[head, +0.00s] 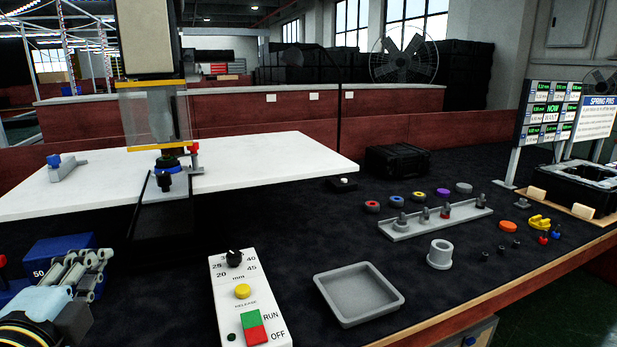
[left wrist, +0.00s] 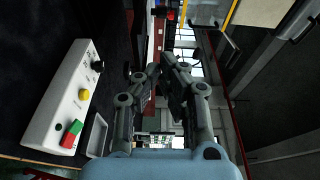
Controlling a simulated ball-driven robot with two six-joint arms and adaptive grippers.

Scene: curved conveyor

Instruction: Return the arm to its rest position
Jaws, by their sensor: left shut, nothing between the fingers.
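My left gripper (head: 88,268) is at the lower left in the head view, above the dark table. It also fills the middle of the left wrist view (left wrist: 160,72), where its fingers are together with nothing between them. It is left of the white control box (head: 247,300) and apart from it. The control box also shows in the left wrist view (left wrist: 62,105), with a black knob, a yellow button and a green and red switch. My right gripper is in neither view.
A blue box (head: 58,246) marked 50 stands behind my left gripper. A press-like machine (head: 155,120) stands at a white table (head: 255,160). A grey tray (head: 360,294), a pin rack (head: 435,219) and several small parts lie to the right. Dark cloth between them is bare.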

